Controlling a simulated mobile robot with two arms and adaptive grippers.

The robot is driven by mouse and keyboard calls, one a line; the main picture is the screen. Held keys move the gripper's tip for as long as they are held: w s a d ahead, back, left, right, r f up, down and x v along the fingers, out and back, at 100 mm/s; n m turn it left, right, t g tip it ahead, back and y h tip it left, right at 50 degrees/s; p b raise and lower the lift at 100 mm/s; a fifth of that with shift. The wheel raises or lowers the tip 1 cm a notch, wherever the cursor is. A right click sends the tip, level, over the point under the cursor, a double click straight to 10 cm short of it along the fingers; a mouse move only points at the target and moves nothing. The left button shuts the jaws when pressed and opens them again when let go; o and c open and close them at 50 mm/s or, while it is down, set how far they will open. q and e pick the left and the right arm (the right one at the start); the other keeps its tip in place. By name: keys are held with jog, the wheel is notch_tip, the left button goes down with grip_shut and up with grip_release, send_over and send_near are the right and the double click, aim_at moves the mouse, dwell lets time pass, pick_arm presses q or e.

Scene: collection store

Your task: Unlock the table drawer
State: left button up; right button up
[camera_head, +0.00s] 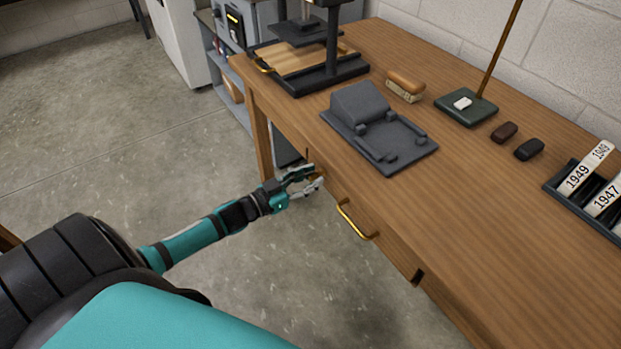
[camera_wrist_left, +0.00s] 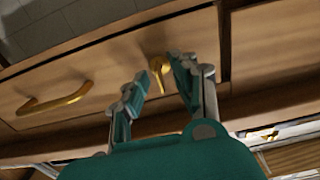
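The table drawer (camera_head: 362,222) is in the front of the wooden table, with a brass bar handle (camera_head: 355,220). In the left wrist view the drawer front (camera_wrist_left: 110,65) looks shut, with its handle (camera_wrist_left: 55,98) at left. A brass key or lock piece (camera_wrist_left: 158,68) sits on the drawer front to the right of the handle. My left gripper (camera_head: 313,180) is at the drawer front, left of the handle in the head view. In the wrist view its fingers (camera_wrist_left: 160,85) are apart, one on each side of the brass piece; contact cannot be told. My right gripper is not in view.
The table top (camera_head: 480,200) holds a dark grey device (camera_head: 375,125), a brush (camera_head: 405,86), a green base with a rod (camera_head: 466,107), dark blocks and a tray of number plates (camera_head: 585,195). A press (camera_head: 310,60) stands at the far end. The floor (camera_head: 120,130) at left is clear.

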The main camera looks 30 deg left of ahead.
pick_arm(q)
jog(key=shift+w, duration=0.1)
grip_shut()
dwell(0.4)
